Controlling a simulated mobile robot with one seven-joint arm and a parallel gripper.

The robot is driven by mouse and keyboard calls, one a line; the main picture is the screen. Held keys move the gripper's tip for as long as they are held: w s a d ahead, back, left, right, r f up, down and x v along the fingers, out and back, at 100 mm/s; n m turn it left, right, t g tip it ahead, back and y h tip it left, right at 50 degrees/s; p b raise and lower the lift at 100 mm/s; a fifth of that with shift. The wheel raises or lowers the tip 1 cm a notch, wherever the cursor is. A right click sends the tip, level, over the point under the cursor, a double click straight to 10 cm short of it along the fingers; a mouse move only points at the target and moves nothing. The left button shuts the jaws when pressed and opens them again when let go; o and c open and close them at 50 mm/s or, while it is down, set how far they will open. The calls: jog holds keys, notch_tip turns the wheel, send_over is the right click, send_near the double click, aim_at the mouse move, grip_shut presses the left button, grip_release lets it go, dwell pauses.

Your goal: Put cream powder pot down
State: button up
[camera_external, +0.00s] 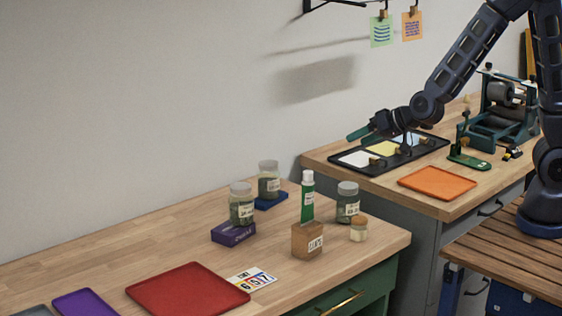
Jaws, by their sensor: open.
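The cream powder pot (359,229), a small jar with pale contents and a tan lid, stands upright on the near wooden worktop, close to its right corner. It is to the right of a wooden block labelled on its front. My gripper (364,132) is well above and behind the pot, near the left end of the black tray on the far bench. It is open, and I see nothing held in it. Its fingers are small and partly overlap in this view.
A grey-lidded jar (347,203) stands just behind the pot, and the wooden block (307,241) holds a green tube (307,197). The black tray (428,151) and an orange mat (437,182) lie on the far bench. A red mat (187,289) lies front left.

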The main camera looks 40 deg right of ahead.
jog(key=s+d+r+n+g, duration=0.1)
jog(key=s+d+r, duration=0.1)
jog(key=d+r, duration=0.5)
jog(key=s+d+r+g, duration=0.2)
jog(key=d+r, duration=0.1)
jog(key=d, duration=0.8)
jog(key=s+d+r+g+h, duration=0.3)
jog(key=s+d+h, duration=0.2)
jog(key=s+d, duration=1.1)
jog(key=d, duration=0.4)
jog(key=shift+s+d+m, duration=0.2)
jog(key=shift+s+m, duration=0.1)
